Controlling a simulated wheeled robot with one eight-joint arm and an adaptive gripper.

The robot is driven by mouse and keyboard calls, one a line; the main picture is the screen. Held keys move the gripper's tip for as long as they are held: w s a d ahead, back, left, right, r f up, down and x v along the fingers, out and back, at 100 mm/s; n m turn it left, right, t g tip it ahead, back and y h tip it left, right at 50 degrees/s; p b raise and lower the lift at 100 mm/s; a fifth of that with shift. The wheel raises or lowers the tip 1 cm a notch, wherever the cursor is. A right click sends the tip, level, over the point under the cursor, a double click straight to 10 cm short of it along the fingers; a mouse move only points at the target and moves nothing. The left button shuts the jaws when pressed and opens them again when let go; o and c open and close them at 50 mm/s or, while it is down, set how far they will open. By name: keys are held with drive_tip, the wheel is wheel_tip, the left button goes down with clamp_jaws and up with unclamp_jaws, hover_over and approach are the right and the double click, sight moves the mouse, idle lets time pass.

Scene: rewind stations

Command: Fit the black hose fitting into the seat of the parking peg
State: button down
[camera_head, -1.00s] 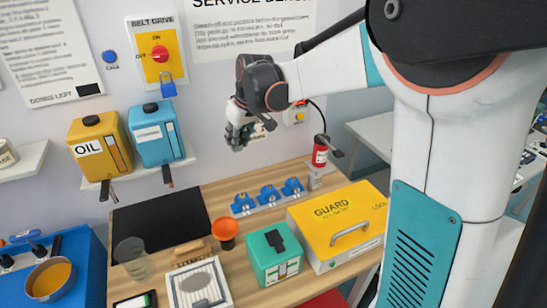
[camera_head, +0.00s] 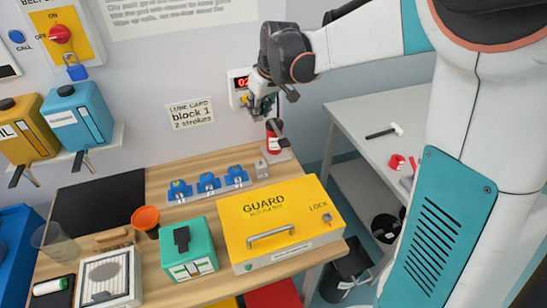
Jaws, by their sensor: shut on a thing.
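My gripper (camera_head: 260,106) is in front of the wall, above and slightly left of the red grease pump (camera_head: 274,141). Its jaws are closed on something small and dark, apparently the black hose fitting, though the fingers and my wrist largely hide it. The hose is hard to make out against the dark wrist and pump lever. The red pump stands at the back right corner of the wooden bench. A small grey upright piece (camera_head: 261,168) beside its base may be the parking peg; its seat is too small to make out. My gripper is above this piece, apart from it.
Blue blocks (camera_head: 208,183) stand in a row left of the pump. The yellow guard box (camera_head: 280,222) and green box (camera_head: 188,250) stand in front. A grey table (camera_head: 365,155) stands right.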

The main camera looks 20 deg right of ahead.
wheel_tip(320, 180, down, 19)
drive_tip(key=b, duration=0.4)
drive_tip(key=shift+a+b, duration=0.1)
drive_tip(key=shift+b, duration=0.3)
drive_tip(key=shift+f, duration=0.1)
drive_tip(key=c, duration=1.4)
unclamp_jaws()
